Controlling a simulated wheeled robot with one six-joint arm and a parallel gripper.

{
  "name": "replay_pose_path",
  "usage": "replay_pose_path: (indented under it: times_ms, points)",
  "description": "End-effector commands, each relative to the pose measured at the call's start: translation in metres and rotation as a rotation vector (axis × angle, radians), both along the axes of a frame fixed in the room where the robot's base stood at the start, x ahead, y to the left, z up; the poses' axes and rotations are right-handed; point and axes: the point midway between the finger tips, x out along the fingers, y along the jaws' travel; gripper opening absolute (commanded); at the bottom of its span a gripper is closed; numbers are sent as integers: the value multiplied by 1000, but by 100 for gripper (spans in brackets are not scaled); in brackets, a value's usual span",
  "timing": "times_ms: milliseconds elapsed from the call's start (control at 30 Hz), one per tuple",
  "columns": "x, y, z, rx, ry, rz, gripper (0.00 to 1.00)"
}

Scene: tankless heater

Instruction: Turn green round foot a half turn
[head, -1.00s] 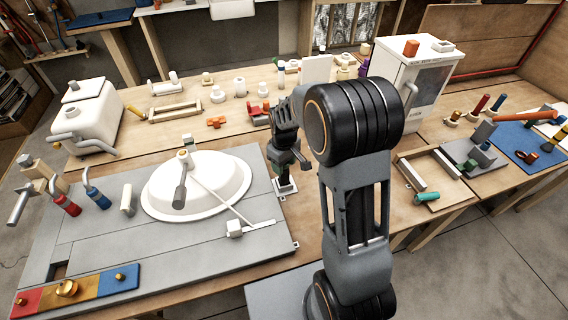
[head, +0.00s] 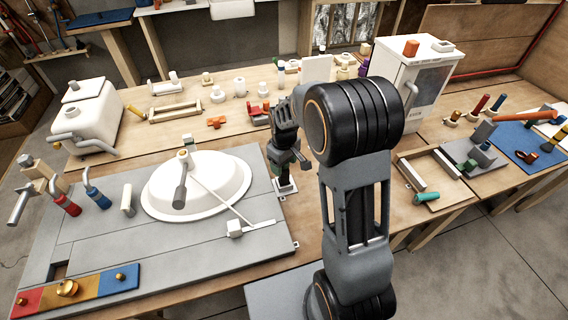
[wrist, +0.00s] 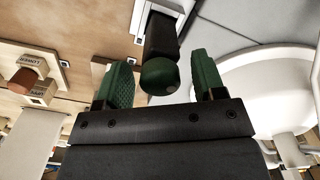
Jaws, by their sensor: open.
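The green round foot (wrist: 159,76) shows in the wrist view as a rounded green end on a dark post (wrist: 161,38). My gripper (wrist: 163,68) is open, with one green finger pad on each side of the foot. Gaps show between the foot and both pads, so neither appears to touch it. In the head view my gripper (head: 284,162) points down over the small pale plate (head: 287,188) at the right of the grey board. The foot is not clear there, being hidden by or merged with my gripper.
A white basin (head: 225,195) with a grey lever stands left of my gripper. A white cabinet (head: 405,85) stands behind on the right, and an open tray (head: 418,176) lies to the right. A red-topped block (wrist: 25,78) shows left in the wrist view.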

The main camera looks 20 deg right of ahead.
Motion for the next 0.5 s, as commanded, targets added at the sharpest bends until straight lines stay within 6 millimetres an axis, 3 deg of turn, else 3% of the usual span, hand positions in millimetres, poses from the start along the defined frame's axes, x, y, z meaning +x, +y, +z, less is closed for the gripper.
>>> replay_pose_path:
  times_ms: [267,500]
  points:
    - [0,0,5,0,0,0,63]
    - [0,0,24,0,-1,0,63]
